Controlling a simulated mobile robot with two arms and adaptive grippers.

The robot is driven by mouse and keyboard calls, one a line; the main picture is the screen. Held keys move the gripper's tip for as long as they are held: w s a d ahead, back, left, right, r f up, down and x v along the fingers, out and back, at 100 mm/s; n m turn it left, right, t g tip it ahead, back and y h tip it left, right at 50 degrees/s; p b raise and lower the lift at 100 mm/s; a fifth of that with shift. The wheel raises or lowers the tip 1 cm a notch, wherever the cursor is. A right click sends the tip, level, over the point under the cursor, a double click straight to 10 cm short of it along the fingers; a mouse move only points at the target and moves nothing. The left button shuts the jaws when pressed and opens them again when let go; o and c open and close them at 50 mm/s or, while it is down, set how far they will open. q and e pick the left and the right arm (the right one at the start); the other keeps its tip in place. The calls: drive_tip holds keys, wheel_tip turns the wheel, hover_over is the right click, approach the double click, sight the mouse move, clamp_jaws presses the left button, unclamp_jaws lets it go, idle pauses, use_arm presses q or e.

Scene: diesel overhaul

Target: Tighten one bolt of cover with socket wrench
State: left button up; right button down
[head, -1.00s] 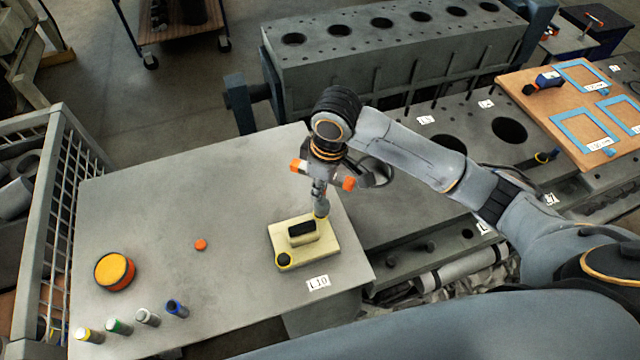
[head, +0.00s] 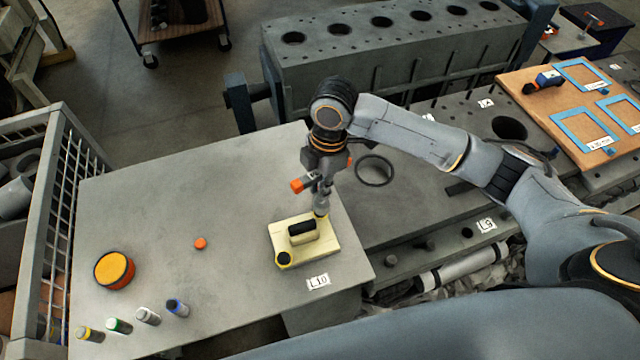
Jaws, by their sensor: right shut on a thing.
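The cover (head: 318,249) is a pale yellow block with a raised middle and a black slot on top. It lies on the grey table near its right edge, by the label L10. A dark round bolt head (head: 284,259) sits at its near left corner. My right gripper (head: 322,184) is above the far right corner of the cover, shut on the socket wrench (head: 321,204). The wrench stands nearly upright, its lower end at that corner; the bolt under it is hidden. My left gripper is not in view.
On the grey table (head: 215,275) are an orange-yellow round tin (head: 114,269), a small orange disc (head: 200,243) and several small bottles (head: 148,316) along the front left. A mesh crate (head: 58,220) borders the left. The engine block (head: 390,60) stands behind.

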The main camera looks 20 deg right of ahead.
drive_tip(key=n, duration=0.4)
drive_tip(key=shift+n, duration=0.3)
drive_tip(key=n, duration=0.4)
drive_tip(key=shift+s+a+n+g+h, duration=0.1)
drive_tip(key=shift+n+g+h, duration=0.3)
